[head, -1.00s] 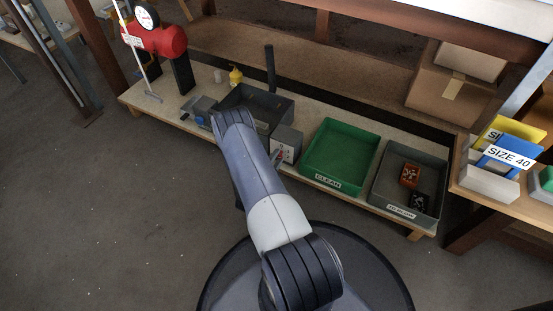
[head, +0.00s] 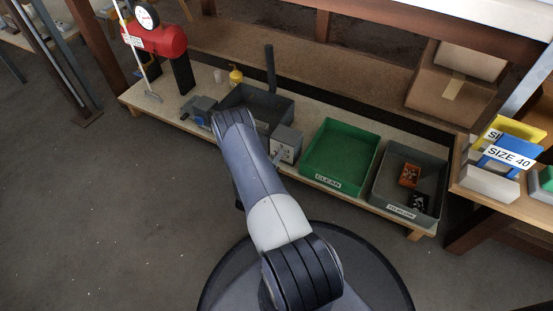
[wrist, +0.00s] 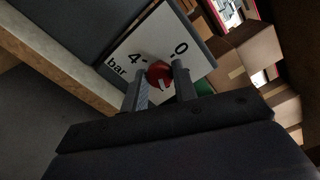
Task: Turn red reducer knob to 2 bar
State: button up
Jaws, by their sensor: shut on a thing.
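The red reducer knob (wrist: 157,70) sits on a white dial plate (wrist: 117,58) marked "bar", "4" and "0" in the wrist view. A short white mark shows on the knob's near side, between my fingers. No "2" label is visible. My gripper (wrist: 160,72) is shut on the knob, one finger on each side. In the head view the reducer is the grey box with a white face (head: 287,139) beside the dark tray. There the gripper is mostly hidden by my arm, and the knob cannot be made out clearly.
A green tray (head: 370,158) labelled CLEAN stands right of the reducer. A grey tray (head: 437,202) beyond it holds an orange part (head: 410,174) and a black part.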

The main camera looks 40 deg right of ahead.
jog(key=shift+m, duration=0.6)
jog(key=o, duration=1)
jog(key=shift+p+v, duration=1.8)
jog(key=shift+v, duration=3.6)
jog(key=shift+f, duration=0.1)
jog(key=b+x, duration=0.3)
jog(key=x, duration=0.8)
jog(key=shift+b, duration=0.3)
